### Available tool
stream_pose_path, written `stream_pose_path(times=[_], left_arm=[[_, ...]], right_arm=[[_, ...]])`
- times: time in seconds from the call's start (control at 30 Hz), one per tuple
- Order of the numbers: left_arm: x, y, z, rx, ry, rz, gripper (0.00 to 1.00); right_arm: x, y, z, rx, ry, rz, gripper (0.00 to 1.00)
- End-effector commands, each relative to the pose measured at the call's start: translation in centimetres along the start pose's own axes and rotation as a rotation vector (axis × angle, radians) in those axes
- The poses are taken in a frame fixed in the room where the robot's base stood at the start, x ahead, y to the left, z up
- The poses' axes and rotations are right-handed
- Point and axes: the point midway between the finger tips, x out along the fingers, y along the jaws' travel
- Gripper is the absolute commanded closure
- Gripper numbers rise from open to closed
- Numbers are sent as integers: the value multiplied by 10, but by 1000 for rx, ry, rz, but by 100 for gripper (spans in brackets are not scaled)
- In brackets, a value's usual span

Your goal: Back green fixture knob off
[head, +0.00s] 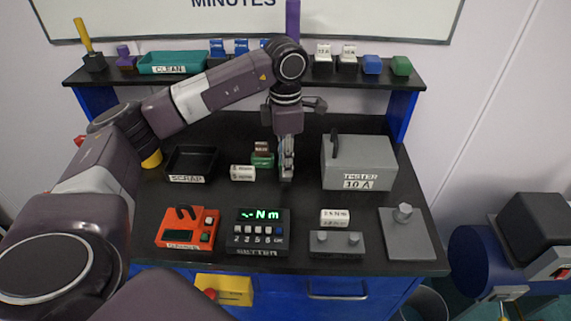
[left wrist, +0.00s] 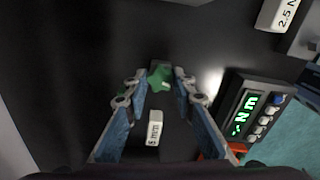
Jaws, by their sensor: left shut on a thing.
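The green knob (left wrist: 160,78) has a lobed, star-like outline in the left wrist view and sits between my left fingertips (left wrist: 157,88). My left gripper is shut on it, with one finger on each side. In the head view my left gripper (head: 286,170) points straight down over the black bench top. The green fixture (head: 262,160) shows just left of the fingers, with a small brown-red block at its top. The fingers hide the knob's grip in the head view, and I cannot tell how far the knob is turned.
The grey tester box (head: 357,162) is close on the right. The black scrap tray (head: 190,162) is at left; the orange device (head: 187,228) and the setter (head: 258,231) are in front. A shelf (head: 245,75) runs behind.

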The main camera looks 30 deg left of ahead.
Motion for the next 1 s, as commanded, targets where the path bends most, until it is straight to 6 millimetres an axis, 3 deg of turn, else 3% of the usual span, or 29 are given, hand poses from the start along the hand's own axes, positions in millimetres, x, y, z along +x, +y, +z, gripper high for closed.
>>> stream_pose_path(times=[0.3,0.6,0.63,0.7,1.0], left_arm=[[1,-1,0,-317,2,-2,100],[1,-1,0,-349,2,-2,100],[1,-1,0,-348,2,-2,73],[1,-1,0,-348,2,-2,65],[0,0,0,-347,1,-1,64]], right_arm=[[-3,0,0,0,0,0,60],[-3,0,0,1,0,0,60],[-3,0,0,1,0,0,60],[-3,0,0,1,0,0,60],[-3,0,0,1,0,0,60]])
